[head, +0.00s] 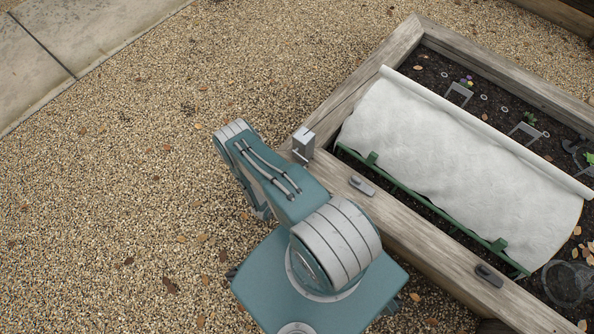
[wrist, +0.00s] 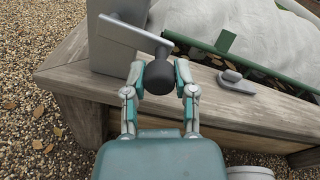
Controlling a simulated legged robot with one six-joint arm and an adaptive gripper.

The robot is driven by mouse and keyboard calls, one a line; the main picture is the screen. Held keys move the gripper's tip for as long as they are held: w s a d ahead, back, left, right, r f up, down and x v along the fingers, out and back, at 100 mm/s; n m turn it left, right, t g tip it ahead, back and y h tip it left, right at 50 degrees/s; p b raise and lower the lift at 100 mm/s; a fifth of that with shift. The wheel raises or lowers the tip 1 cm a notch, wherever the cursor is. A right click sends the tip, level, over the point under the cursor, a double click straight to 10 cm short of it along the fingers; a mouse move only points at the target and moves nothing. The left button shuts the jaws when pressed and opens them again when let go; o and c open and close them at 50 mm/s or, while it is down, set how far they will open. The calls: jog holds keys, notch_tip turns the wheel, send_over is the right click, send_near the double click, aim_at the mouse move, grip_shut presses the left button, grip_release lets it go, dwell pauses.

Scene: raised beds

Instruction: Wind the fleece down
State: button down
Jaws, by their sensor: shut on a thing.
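The white fleece (head: 450,160) lies bulging over the raised bed (head: 350,95). A pale tube (head: 480,128) runs along its far edge and a green bar (head: 428,208) along its near edge. It also shows in the wrist view (wrist: 240,22). A grey winder housing (head: 303,143) stands on the bed's wooden edge; in the wrist view it is a grey block (wrist: 108,45) with a crank arm (wrist: 135,34) ending in a dark round knob (wrist: 157,80). My gripper (wrist: 160,72) is shut on this knob, one finger on each side. In the head view my arm hides the gripper.
Grey cleats (head: 362,186) (head: 489,275) sit on the near timber. Beyond the tube, small grey hoops (head: 459,93) and plants stand in dark soil. A clear dome-like pot (head: 567,284) is at the lower right. Gravel (head: 120,190) to the left is open.

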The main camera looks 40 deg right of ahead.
jog(key=r+n, duration=0.1)
jog(key=n, duration=0.1)
jog(key=r+n, duration=0.1)
jog(key=n, duration=0.1)
jog(key=shift+w+r, duration=0.15)
jog(key=shift+w, duration=0.15)
jog(key=shift+w+a+r+n+g, duration=0.15)
jog(key=shift+w+r+n, duration=0.5)
jog(key=shift+n, duration=1.4)
jog(key=shift+w+a+r+n+g, duration=0.1)
jog(key=shift+w+r+n+g, duration=0.35)
jog(key=shift+n, duration=1.65)
jog(key=shift+w+a+r+n, duration=0.1)
jog(key=shift+w+r+n, duration=0.7)
jog(key=shift+n, duration=1.25)
jog(key=shift+w+f, duration=0.2)
jog(key=shift+f, duration=0.05)
jog(key=c, duration=0.6)
grip_release()
jog(key=shift+c, duration=0.2)
jog(key=shift+o, duration=1.2)
